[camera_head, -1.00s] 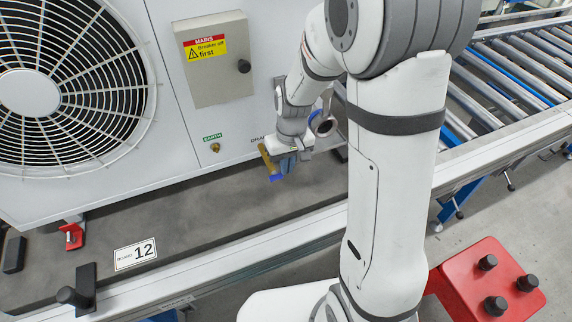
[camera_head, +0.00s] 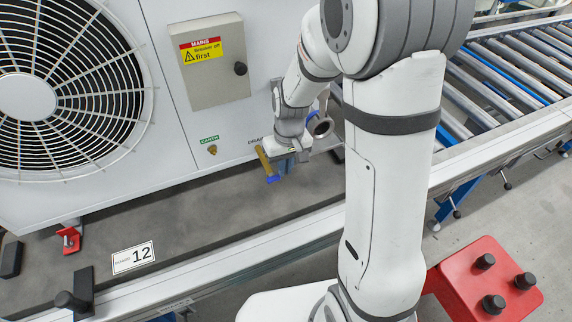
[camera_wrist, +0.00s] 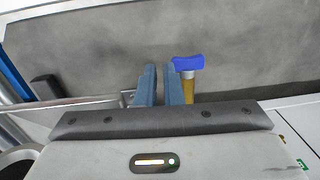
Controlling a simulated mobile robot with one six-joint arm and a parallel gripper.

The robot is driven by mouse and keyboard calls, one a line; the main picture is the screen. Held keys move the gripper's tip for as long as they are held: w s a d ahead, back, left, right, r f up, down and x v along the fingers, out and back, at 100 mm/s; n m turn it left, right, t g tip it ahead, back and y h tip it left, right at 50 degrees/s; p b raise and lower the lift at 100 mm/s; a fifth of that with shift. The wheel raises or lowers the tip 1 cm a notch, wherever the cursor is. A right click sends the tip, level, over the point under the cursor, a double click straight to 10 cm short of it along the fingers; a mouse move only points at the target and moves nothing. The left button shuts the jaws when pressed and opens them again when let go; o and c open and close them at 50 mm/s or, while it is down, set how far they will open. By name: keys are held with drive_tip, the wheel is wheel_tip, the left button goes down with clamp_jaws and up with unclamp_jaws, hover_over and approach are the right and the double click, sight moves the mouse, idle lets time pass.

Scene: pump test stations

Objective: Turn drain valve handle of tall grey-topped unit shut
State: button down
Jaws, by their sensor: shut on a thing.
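The unit (camera_head: 172,150) is a large white cabinet with a fan grille. Its drain valve shows low on the right as a brass piece (camera_head: 263,160) with a blue end (camera_head: 272,179), partly hidden by my gripper. My gripper (camera_head: 284,168) is at the valve, with its blue-grey fingers close together. In the wrist view, my fingers (camera_wrist: 160,84) have a narrow gap between them. The blue end (camera_wrist: 187,63) and brass piece (camera_wrist: 188,90) lie just right of the right finger. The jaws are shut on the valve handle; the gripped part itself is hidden.
A grey switch box (camera_head: 212,75) with a mains label is above the valve on the panel. A brass earth stud (camera_head: 212,150) is to the left. A plate numbered 12 (camera_head: 133,257) lies on the grey board. A roller conveyor (camera_head: 510,80) runs at right.

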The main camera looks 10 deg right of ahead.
wheel_tip(320, 180, up, 9)
drive_tip(key=p, duration=0.2)
drive_tip(key=s+d+r+m+t+p, duration=0.1)
drive_tip(key=s+d+r+p, duration=0.2)
drive_tip(key=s+r, duration=0.4)
drive_tip(key=s+d+r+m+t+p, duration=0.1)
drive_tip(key=s+d+r+p, duration=0.2)
drive_tip(key=s+r, duration=0.4)
drive_tip(key=shift+s+r+m+t+h+p, duration=0.4)
drive_tip(key=shift+r, duration=0.2)
idle(1.3)
drive_tip(key=shift+d, duration=0.15)
